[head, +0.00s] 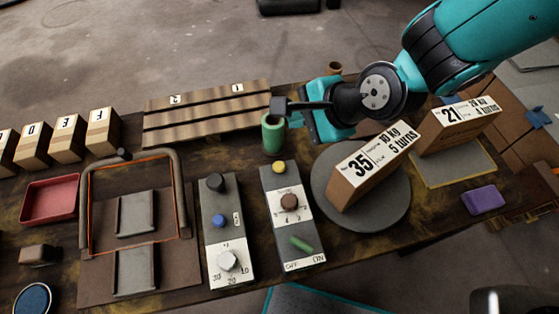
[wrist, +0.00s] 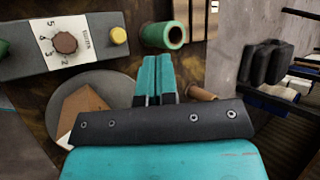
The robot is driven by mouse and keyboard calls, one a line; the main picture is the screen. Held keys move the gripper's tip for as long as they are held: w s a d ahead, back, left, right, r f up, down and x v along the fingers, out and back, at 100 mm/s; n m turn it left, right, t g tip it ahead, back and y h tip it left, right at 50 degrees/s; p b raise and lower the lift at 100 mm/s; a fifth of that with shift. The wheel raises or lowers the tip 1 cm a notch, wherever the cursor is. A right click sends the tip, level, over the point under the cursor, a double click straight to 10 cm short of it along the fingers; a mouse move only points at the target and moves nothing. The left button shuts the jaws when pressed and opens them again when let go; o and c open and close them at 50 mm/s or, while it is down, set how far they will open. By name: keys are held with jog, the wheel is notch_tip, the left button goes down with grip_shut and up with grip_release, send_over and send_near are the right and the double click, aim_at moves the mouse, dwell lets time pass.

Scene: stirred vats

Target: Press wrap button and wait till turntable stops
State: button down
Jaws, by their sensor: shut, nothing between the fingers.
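The turntable (head: 390,214) is a grey disc carrying a cardboard box (head: 372,166) labelled 35, 10 kg, 5 turns. Left of it is a grey control panel (head: 268,210) with a yellow button (head: 279,167), a brown turns knob (head: 289,202) and a green OFF/ON lever (head: 300,243). No wrap label is readable on the button. My gripper (head: 280,105) is shut and empty, above and behind the panel near a green tube. The wrist view shows its closed teal fingers (wrist: 157,65), apart from the yellow button (wrist: 118,35). The box is partly hidden there.
The green tube (head: 273,135) stands behind the panel. A second panel (head: 225,240) has a blue button and white dial. A box labelled 21 (head: 459,126) is on the right, near a purple block (head: 484,198). A framed fixture (head: 90,215) stands left.

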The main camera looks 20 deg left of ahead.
aim_at(279, 168)
jog(key=s+a+f+m, duration=0.1)
jog(key=a+f+m, duration=0.2)
jog(key=f, duration=0.1)
jog(key=shift+a+f+y, duration=0.3)
jog(key=shift+a+f, duration=0.1)
notch_tip(279, 168, down, 9)
jog(key=b, duration=0.7)
jog(key=shift+r, duration=0.1)
dwell(1.6)
jog(key=shift+f+b, duration=0.3)
jog(key=shift+f, duration=0.15)
